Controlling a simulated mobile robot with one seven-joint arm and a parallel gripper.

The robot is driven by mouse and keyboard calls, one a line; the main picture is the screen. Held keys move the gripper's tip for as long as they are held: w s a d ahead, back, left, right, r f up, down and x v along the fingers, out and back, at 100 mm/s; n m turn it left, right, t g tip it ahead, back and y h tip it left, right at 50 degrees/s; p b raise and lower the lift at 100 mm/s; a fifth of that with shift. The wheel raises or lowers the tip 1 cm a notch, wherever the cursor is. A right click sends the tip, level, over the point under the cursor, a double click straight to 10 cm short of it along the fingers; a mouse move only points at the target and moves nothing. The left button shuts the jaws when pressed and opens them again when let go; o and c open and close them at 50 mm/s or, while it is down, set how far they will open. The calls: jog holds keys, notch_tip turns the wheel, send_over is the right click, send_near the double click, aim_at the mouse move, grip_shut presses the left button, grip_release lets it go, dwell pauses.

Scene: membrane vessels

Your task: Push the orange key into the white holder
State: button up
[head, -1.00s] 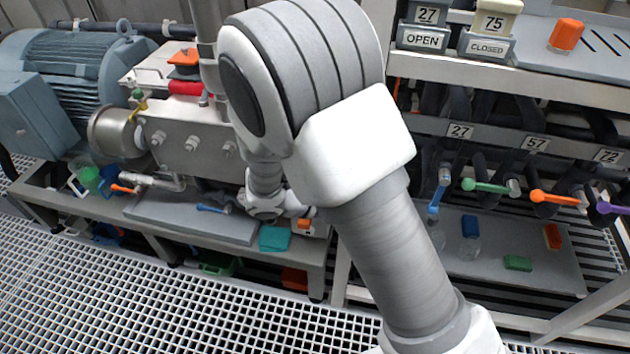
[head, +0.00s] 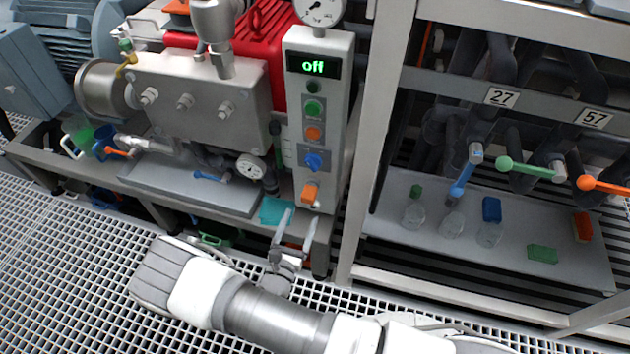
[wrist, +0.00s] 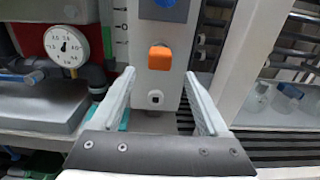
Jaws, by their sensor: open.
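The orange key (head: 310,190) is a small block low on the front of the grey control panel, below a blue knob. In the wrist view the orange key (wrist: 160,57) sticks out between and a little beyond my fingertips. Just below it is a small white square with a dark centre (wrist: 155,98), which looks like the white holder. The key appears apart from this square. My gripper (head: 299,215) is open and empty, in front of and just below the panel's lower end. In the wrist view my gripper (wrist: 159,73) points at the panel, one finger on each side.
The panel (head: 336,130) carries a green "off" display and several buttons. A pressure gauge (wrist: 67,46) and metal tray are left of it. A teal cloth-like piece (head: 272,210) lies by the bench edge. A white frame post (head: 375,130) stands close on the right.

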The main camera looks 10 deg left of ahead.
aim_at(307, 202)
dwell(0.3)
jog(key=shift+w+d+b, duration=0.2)
jog(key=shift+w+b, duration=0.1)
jog(key=shift+w, duration=1.95)
jog(key=shift+w+d+b, duration=0.15)
jog(key=shift+w+b, duration=0.15)
jog(key=shift+w, duration=1.9)
grip_shut()
jog(key=shift+s, duration=0.15)
jog(key=shift+s+a+p, duration=0.15)
jog(key=shift+s+p, duration=0.2)
jog(key=shift+s, duration=1.1)
jog(key=shift+s+a+p, duration=0.1)
jog(key=shift+s+p, duration=0.25)
jog(key=shift+s, duration=1.05)
